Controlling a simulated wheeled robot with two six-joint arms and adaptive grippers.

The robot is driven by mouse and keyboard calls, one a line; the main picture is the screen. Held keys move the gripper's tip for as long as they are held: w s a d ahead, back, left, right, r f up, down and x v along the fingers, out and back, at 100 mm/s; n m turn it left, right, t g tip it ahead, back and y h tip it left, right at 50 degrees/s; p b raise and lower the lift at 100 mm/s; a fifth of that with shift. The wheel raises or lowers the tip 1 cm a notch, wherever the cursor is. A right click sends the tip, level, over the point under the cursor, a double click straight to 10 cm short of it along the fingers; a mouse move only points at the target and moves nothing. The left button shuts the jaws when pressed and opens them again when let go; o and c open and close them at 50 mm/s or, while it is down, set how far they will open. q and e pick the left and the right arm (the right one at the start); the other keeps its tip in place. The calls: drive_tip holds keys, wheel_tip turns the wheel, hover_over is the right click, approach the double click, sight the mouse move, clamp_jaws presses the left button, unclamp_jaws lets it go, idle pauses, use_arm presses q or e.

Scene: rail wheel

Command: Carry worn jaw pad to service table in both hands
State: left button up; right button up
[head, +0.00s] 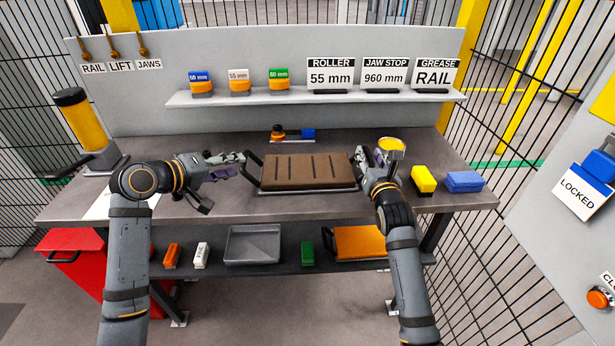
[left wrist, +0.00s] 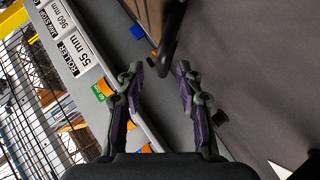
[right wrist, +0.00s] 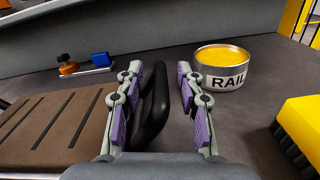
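The worn jaw pad (head: 309,171) is a brown grooved block with black loop handles at both ends, lying flat on the grey table (head: 230,205). My left gripper (head: 243,164) is open at the pad's left handle (head: 252,172). In the left wrist view the handle (left wrist: 168,45) lies at and just beyond the fingertips. My right gripper (head: 361,158) is at the right end, over that handle. In the right wrist view its purple-padded fingers are open, with the black handle (right wrist: 154,110) between them and a gap on the finger sides. The pad also shows there (right wrist: 50,128).
A grease tin (right wrist: 222,65) stands just right of my right gripper. A yellow block (head: 424,179) and a blue block (head: 464,182) sit farther right. A small orange-blue tool (head: 293,135) lies behind the pad. A yellow canister (head: 82,120) stands at left. A shelf (head: 310,97) runs behind.

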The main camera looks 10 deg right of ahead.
drive_tip(key=shift+a, duration=0.1)
use_arm(q)
drive_tip(key=v, duration=0.7)
drive_tip(key=shift+s+a+r, duration=0.2)
drive_tip(key=shift+a, duration=0.05)
use_arm(e)
drive_tip(key=s, duration=1.2)
drive_tip(key=shift+a, duration=0.25)
use_arm(q)
drive_tip(key=v, duration=0.7)
